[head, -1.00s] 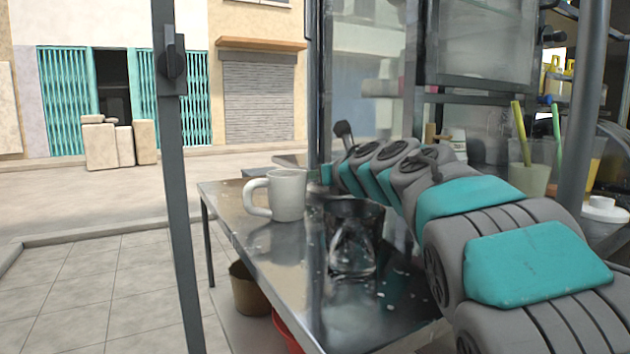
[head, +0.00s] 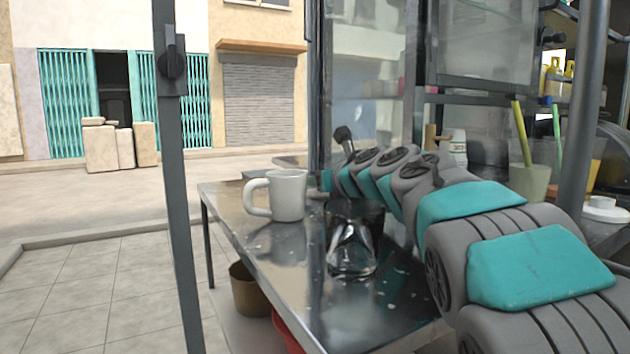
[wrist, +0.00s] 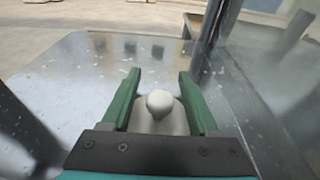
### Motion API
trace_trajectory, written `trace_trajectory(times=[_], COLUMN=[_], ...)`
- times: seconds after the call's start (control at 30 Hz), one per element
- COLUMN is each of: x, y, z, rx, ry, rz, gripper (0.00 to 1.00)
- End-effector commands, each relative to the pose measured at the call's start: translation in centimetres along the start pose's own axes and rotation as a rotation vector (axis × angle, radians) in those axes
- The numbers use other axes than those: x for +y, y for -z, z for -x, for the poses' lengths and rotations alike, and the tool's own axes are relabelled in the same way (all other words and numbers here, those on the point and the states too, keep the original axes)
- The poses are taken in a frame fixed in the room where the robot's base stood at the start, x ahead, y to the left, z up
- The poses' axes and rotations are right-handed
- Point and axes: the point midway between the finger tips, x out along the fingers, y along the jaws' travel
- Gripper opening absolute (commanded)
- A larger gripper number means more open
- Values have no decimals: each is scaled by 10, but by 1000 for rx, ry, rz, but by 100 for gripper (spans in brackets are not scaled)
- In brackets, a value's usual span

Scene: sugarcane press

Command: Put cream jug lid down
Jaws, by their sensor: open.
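The cream jug lid, a pale grey-white piece with a round knob (wrist: 159,101), shows in the wrist view between the two green fingers of my gripper (wrist: 160,88). The fingers are open, with a gap on each side of the knob. The lid's lower part is partly hidden by the gripper body, and I cannot tell exactly what it rests on. I cannot make out a cream jug for certain.
A white mug (head: 289,195) and a clear, dark-rimmed glass vessel (head: 352,240) stand on the metal table (head: 300,300), near my arm. A dark post (head: 178,200) stands at left. A glass-panelled cabinet (head: 365,90) is behind the arm. The table's front left is bare.

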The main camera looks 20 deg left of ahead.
Motion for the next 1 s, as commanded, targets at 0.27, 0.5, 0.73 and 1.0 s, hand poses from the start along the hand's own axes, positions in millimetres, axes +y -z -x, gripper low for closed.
trace_trajectory(times=[0.27, 0.5, 0.73, 1.0], x=[-1, -1, -2, 0], y=[-2, -2, -2, -3], z=[8, 44, 82, 114], rx=[0, -1, -1, -1], ry=[2, 5, 5, 2], rz=[-1, 2, 0, 2], gripper=[60, 60, 60, 60])
